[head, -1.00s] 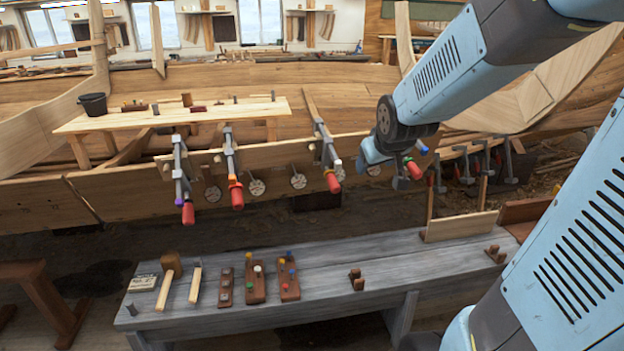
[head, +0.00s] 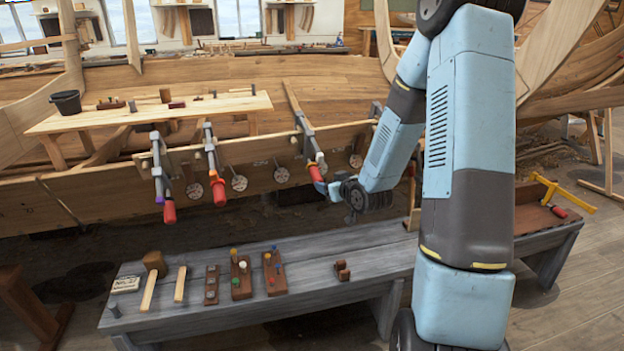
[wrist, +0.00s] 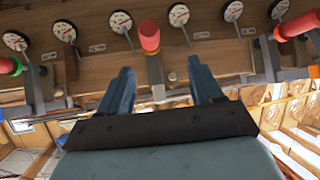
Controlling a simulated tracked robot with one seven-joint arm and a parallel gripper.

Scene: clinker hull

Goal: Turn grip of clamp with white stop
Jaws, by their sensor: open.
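The clamp with the white stop (head: 305,135) hangs on the hull plank in the head view, the rightmost of three clamps in clear view. Its red grip (head: 316,173) points down toward me, with a small pale stop just above it. My gripper (head: 326,188) is beside and just below this grip, partly hidden by my own wrist. In the wrist view my gripper (wrist: 160,67) is open and empty. A red grip (wrist: 149,37) shows beyond the fingertips, in line with the gap between them.
Two more red-gripped clamps, one with a purple stop (head: 158,185) and one with an orange stop (head: 213,165), hang to the left. Round gauges (wrist: 121,21) line the plank. A grey bench (head: 215,315) below holds mallets and peg blocks. My arm hides the plank's right part.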

